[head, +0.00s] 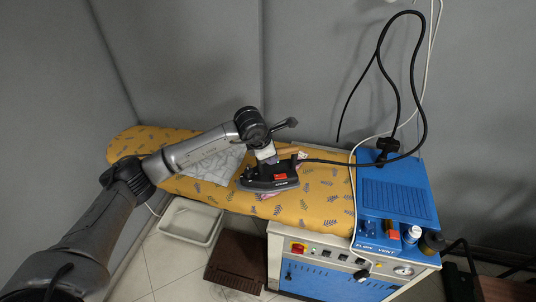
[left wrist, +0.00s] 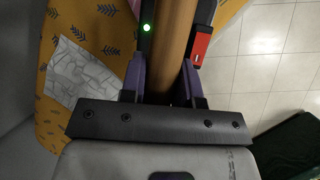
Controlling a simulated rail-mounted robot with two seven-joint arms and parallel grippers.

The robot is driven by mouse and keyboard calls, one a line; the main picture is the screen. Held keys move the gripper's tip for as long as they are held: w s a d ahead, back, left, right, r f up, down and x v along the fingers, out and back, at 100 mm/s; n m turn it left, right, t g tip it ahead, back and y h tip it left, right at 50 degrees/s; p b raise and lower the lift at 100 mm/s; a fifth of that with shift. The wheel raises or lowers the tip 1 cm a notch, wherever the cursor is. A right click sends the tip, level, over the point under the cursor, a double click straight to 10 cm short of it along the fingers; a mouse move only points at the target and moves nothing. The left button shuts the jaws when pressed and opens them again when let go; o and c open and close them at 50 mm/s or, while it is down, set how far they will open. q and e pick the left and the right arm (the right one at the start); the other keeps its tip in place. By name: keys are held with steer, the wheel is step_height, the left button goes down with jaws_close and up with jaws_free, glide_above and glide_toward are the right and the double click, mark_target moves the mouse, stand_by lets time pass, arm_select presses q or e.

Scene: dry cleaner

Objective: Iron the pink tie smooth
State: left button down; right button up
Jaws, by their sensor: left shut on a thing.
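A black iron (head: 268,178) with a red part rests on or just above the yellow patterned ironing board (head: 318,209), at its middle. My left gripper (head: 268,155) is shut on the iron's wooden handle, which runs between its fingers (left wrist: 166,80) in the left wrist view. A small strip of pink cloth, likely the pink tie (head: 262,196), shows at the iron's edge. Most of it is hidden under the iron and arm, so I cannot tell how smooth it is. My right gripper is not in view.
A grey-white patterned cloth (head: 215,166) lies on the board left of the iron. A blue steam unit (head: 397,205) stands at the right, with bottles on it. The iron's black cable (head: 335,163) runs there. A white basin (head: 190,222) sits on the floor below.

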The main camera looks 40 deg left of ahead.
arm_select(q)
steer(key=shift+a+r, duration=0.2)
steer(key=shift+r, duration=0.25)
steer(key=shift+w+n, duration=0.1)
steer(key=shift+n, duration=0.3)
steer(key=shift+w+d+n+y, duration=0.25)
steer(key=shift+n+y, duration=0.15)
steer(key=shift+n, duration=0.1)
steer(key=shift+a+n+y, duration=0.1)
steer(key=shift+n+y, duration=0.2)
steer(key=shift+n, duration=0.4)
